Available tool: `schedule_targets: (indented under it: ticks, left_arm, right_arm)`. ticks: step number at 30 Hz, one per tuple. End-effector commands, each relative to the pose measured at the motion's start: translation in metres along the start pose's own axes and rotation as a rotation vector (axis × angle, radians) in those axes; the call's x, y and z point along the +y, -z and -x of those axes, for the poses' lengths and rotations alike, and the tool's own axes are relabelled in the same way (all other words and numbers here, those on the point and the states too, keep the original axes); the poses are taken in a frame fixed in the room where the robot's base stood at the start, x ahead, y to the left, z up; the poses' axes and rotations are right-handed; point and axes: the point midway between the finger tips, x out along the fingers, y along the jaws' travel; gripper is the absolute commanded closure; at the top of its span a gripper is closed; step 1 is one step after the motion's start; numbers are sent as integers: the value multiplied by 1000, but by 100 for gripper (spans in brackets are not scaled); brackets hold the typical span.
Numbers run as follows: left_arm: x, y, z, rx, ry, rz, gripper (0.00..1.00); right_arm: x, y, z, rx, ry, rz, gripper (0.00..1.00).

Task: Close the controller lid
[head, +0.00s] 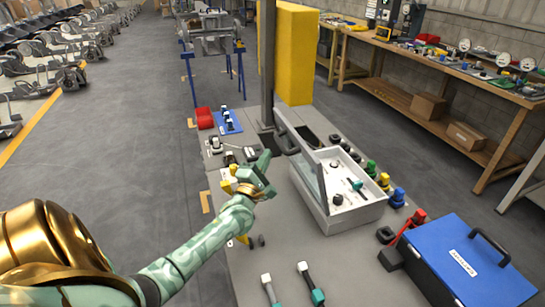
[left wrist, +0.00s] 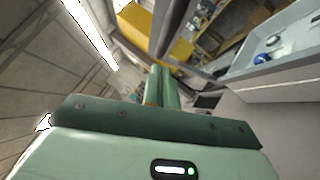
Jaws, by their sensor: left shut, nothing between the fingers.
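The controller (head: 345,219) is an open pale grey box on the grey table, with small knobs and parts inside. Its lid (head: 300,149) stands raised, tilted up along the box's left side, with a dark handle near its top. My left gripper (head: 265,165) is shut and empty, just left of the lid on its outer side; I cannot tell whether they touch. In the left wrist view the closed fingers (left wrist: 160,86) point away, and the pale box (left wrist: 270,88) shows at the right. My right gripper is not in view.
A blue case (head: 455,265) stands at the table's front right. Colored buttons (head: 383,181) line the box's right side. Two teal-tipped levers (head: 311,283) lie in front. A post with a yellow panel (head: 295,52) rises behind the box. Red and blue parts (head: 228,121) sit at the back left.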

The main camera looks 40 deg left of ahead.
Motion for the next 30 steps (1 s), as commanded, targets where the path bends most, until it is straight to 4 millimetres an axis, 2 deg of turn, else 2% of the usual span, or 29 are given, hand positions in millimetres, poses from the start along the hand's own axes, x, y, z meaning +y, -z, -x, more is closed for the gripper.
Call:
schedule_targets:
  ticks: [6,20,26,30]
  left_arm:
    - [1,-14,-14,1,-2,0,100]
    - [2,-16,-16,0,2,-3,100]
    - [9,-25,-24,0,31,-33,100]
    - [17,-37,-37,-1,81,-85,100]
  right_arm:
    - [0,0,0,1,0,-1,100]
    - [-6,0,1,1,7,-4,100]
    - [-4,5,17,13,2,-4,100]
    - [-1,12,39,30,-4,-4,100]
